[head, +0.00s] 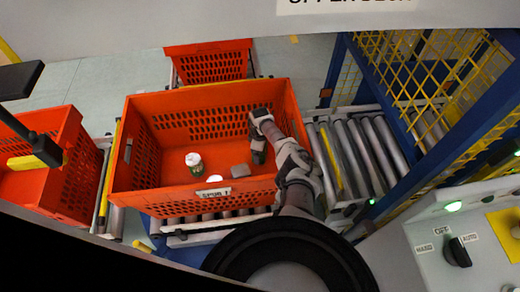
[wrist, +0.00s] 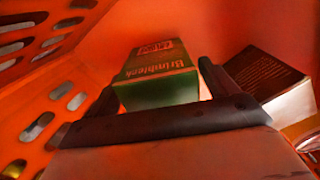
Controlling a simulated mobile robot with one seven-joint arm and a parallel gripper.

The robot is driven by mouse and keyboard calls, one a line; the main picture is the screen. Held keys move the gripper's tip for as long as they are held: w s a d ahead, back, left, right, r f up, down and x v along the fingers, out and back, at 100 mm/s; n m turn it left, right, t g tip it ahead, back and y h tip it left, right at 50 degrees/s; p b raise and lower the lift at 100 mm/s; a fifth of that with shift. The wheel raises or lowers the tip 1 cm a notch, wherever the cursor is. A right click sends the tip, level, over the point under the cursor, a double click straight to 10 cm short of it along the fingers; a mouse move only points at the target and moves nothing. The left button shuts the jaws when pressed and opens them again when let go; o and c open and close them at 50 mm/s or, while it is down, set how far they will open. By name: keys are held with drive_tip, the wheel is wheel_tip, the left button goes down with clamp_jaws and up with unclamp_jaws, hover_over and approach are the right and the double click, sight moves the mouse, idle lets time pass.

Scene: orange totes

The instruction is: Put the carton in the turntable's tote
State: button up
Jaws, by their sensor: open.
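My gripper (head: 258,145) is down inside the large middle orange tote (head: 205,95), near its right side. In the wrist view my gripper (wrist: 158,78) is open, with one dark finger on each side of a green carton (wrist: 158,82) with a red label and printed lettering. The carton stands between the fingers; I cannot tell whether either finger touches it. In the head view the arm and gripper mostly hide this carton. Which tote belongs to the turntable is not clear from these views.
A dark brown box (wrist: 268,85) lies close beside the right finger. A white-capped jar (head: 194,161), another white lid and a grey box (head: 240,171) are in the same tote. Other orange totes stand left (head: 65,150) and behind (head: 208,65). Rollers (head: 365,150) and a blue frame are right.

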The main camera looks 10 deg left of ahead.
wheel_tip(320, 180, up, 12)
drive_tip(key=shift+r+b, duration=0.2)
drive_tip(key=shift+b, duration=0.3)
drive_tip(key=shift+s+f, duration=0.1)
idle(0.6)
